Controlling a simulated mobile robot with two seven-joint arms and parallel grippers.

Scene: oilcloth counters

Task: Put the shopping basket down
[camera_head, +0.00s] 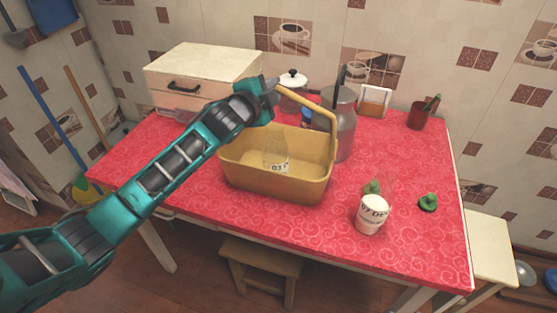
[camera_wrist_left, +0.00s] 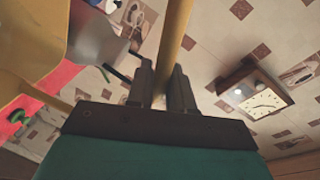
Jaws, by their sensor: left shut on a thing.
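The yellow shopping basket (camera_head: 300,187) is at the middle of the red-topped table (camera_head: 200,195) in the head view. It looks upright, and a clear labelled bottle (camera_head: 276,160) shows inside it. I cannot tell whether its bottom touches the tabletop or hangs just above. My left gripper (camera_head: 273,88) is shut on the basket's raised handle (camera_head: 308,103). In the left wrist view the handle (camera_wrist_left: 175,35) runs between the two fingers (camera_wrist_left: 164,88), and part of the basket (camera_wrist_left: 30,40) shows at the left edge. My right gripper is in neither view.
A grey metal can (camera_head: 345,135) stands close behind the basket's right end. A white-labelled container (camera_head: 371,215) and a green item (camera_head: 428,203) are to the right. A white box (camera_head: 200,72), a lidded pot (camera_head: 291,82) and a red cup (camera_head: 419,117) stand farther back. The table's front left is clear.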

